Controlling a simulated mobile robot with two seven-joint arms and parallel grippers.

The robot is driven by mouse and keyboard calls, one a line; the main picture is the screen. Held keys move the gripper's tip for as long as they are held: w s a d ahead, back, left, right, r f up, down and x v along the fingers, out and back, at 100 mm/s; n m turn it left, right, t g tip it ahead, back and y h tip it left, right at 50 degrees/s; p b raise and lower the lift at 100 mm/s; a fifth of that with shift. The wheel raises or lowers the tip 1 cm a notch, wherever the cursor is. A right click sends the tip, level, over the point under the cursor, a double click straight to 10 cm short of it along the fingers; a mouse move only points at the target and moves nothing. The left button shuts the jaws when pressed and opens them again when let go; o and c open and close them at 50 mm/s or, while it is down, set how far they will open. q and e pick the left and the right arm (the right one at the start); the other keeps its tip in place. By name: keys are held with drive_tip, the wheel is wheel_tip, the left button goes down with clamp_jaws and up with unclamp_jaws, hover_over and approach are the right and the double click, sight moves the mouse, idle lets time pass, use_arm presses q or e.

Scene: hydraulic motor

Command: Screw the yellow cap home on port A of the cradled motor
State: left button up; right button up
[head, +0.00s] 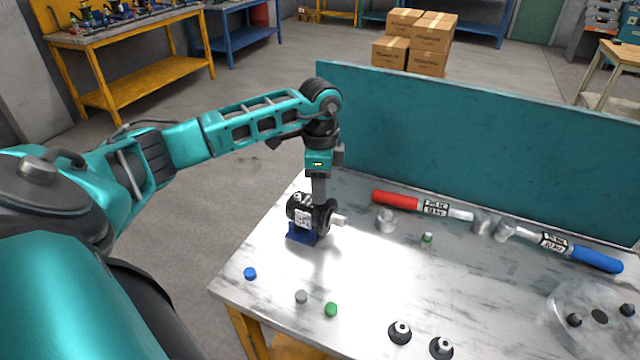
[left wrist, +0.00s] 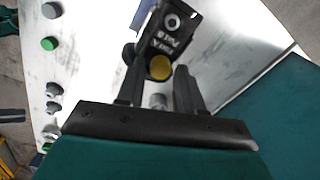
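The black motor (head: 302,215) with a white label lies in a blue cradle (head: 301,238) near the table's left edge, its shaft end pointing right. My left gripper (head: 319,200) points straight down over the motor. In the left wrist view the yellow cap (left wrist: 160,68) sits against the motor (left wrist: 176,30), between the two fingertips of my left gripper (left wrist: 160,76). The fingers appear closed on the cap's sides. The cap is hidden in the head view, and its thread and port A cannot be seen. My right gripper is not in view.
Blue (head: 250,273), grey (head: 301,297) and green (head: 331,310) caps lie in front of the motor. Red-handled (head: 396,201) and blue-handled (head: 597,259) tools lie along the teal back panel (head: 480,140). Black fittings (head: 400,332) stand at the front; a round clear dish (head: 560,305) is at right.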

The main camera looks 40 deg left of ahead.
use_arm(q)
drive_tip(key=n, duration=0.4)
idle(0.5)
clamp_jaws()
idle(0.4)
drive_tip(key=m, duration=0.5)
drive_tip(key=shift+m, duration=0.4)
drive_tip(key=m, duration=0.4)
drive_tip(key=shift+f, duration=0.1)
